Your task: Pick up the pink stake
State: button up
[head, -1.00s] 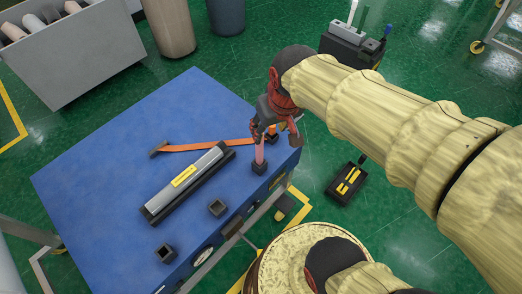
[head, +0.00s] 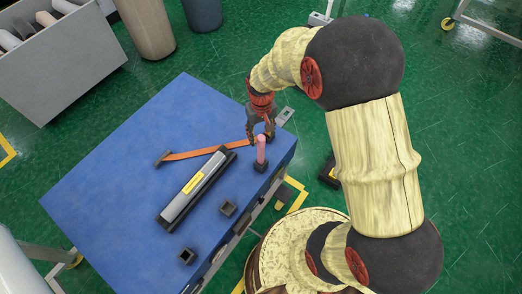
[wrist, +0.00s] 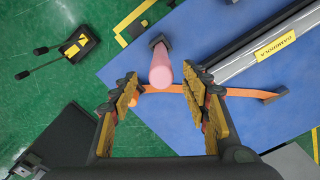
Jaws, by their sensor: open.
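In the wrist view my gripper (wrist: 165,90) shows yellow-padded fingers well apart on either side, with no visible contact.
A grey roll with a yellow label (head: 194,186) lies in a black cradle to the left. Two empty square holders (head: 228,208) (head: 187,256) stand along the front edge. The table's left part is clear.

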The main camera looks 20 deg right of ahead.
send_over(261, 154)
jog(key=w, duration=0.2)
jog(key=f, duration=0.6)
jog(key=shift+s+d+f+b, duration=0.2)
jog(key=shift+d+b, duration=0.1)
jog(key=shift+b, duration=0.1)
jog(key=shift+c, duration=1.1)
grip_shut()
jog(key=shift+r, duration=0.1)
